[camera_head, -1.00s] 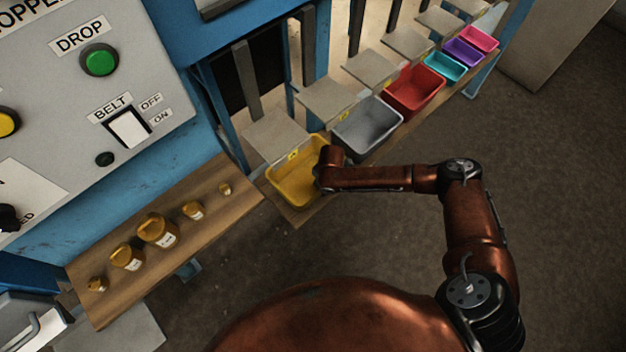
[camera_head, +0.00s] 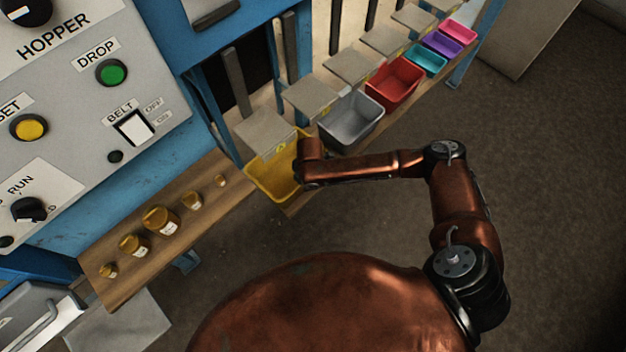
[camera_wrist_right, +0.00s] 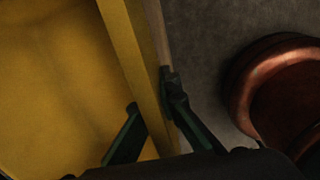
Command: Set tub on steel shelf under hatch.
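The yellow tub (camera_head: 262,182) is at the near left end of the row of tubs, at the end of the wooden ledge (camera_head: 297,204). My right gripper is at its right side; the head view mostly hides the fingers behind my wrist. In the right wrist view, the fingers (camera_wrist_right: 150,90) straddle the tub's wall (camera_wrist_right: 118,35), one inside and one outside, and appear closed on it. The tub looks empty. A flat grey plate (camera_head: 118,325) lies low at the bottom left; I cannot tell whether it is the steel shelf. My left gripper is out of view.
Grey (camera_head: 350,125), red (camera_head: 395,85), teal, purple and pink tubs line the ledge. Several amber jars (camera_head: 162,221) stand on a wooden shelf (camera_head: 140,275) below the hopper control panel (camera_head: 70,110). Open floor (camera_head: 540,210) lies at right.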

